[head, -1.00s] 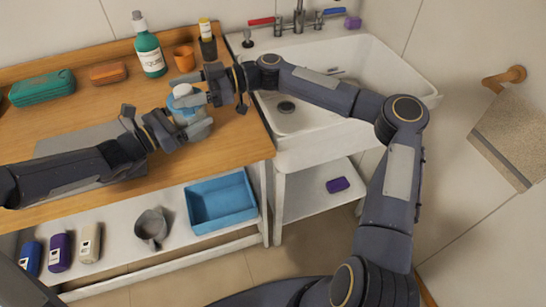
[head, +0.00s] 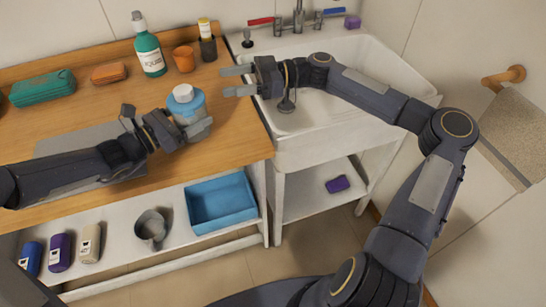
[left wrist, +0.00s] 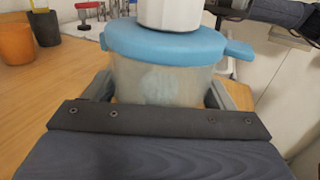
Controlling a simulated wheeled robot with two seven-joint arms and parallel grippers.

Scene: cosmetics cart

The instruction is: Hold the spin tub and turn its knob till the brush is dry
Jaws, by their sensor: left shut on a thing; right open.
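The spin tub (head: 196,106) stands on the wooden worktop near its right end. It has a blue lid with a white knob (head: 183,92) on top. My left gripper (head: 196,127) is shut on the tub's body from the front. In the left wrist view the clear tub (left wrist: 165,85) sits between the fingers, upright, with the blue lid (left wrist: 165,42) and the lower part of the white knob (left wrist: 170,13). A pale blurred shape shows through the tub wall; I cannot tell if it is the brush. My right gripper (head: 238,81) is open and empty, right of the knob and apart from it.
A green bottle (head: 149,50), an orange cup (head: 184,58) and a dark container with a yellow-capped item (head: 207,45) stand behind the tub. The white sink (head: 390,75) is at the right. A blue tray (head: 221,203) is on the shelf below.

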